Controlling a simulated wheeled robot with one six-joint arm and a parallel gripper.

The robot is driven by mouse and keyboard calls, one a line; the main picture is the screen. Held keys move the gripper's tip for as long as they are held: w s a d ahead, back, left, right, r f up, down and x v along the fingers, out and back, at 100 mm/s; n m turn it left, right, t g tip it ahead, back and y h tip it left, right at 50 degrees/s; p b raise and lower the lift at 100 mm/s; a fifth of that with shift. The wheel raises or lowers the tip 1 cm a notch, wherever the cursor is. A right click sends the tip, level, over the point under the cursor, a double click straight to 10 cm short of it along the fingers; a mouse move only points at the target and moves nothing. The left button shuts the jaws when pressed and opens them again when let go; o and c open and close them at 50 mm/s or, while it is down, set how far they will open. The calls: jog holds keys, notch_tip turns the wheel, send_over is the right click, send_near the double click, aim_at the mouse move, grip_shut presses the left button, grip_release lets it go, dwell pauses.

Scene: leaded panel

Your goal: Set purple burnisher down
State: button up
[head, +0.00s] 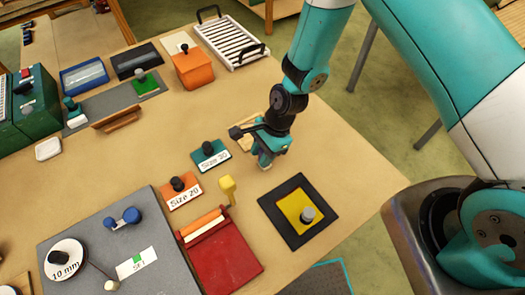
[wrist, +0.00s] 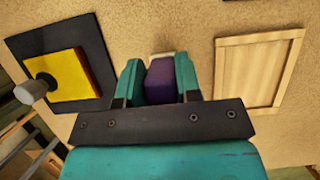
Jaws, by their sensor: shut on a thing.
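My gripper (head: 264,163) is over the right part of the table, between the black-framed yellow panel and the wooden tray. In the wrist view my gripper (wrist: 159,78) is shut on the purple burnisher (wrist: 160,80). Its purple body sits between the two teal fingers, with a pale end just beyond their tips. In the head view the fingers hide most of it. I cannot tell whether it touches the table.
A pale wooden tray (wrist: 262,75), empty, lies right of the gripper in the wrist view. The yellow panel (head: 296,208) with a grey knob lies in a black frame (head: 276,217). A teal "Size 30" block (head: 211,160) stands left. Bare tabletop surrounds the gripper.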

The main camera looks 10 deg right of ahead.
jog(key=shift+f, duration=0.15)
jog(key=o, duration=0.9)
jog(key=b+v, duration=0.4)
jog(key=v, duration=0.8)
jog(key=s+d+r+n, duration=0.1)
jog(key=s+r+n, duration=0.4)
jog(key=r+n, duration=0.1)
jog(key=s+d+r+n+t, duration=0.1)
jog(key=s+r+n, duration=0.5)
jog(key=r+n, duration=0.1)
jog(key=s+r+n, duration=0.5)
jog(key=r+n, duration=0.2)
jog(key=shift+s+d+n+t, duration=0.3)
jog(key=shift+d+t, duration=0.1)
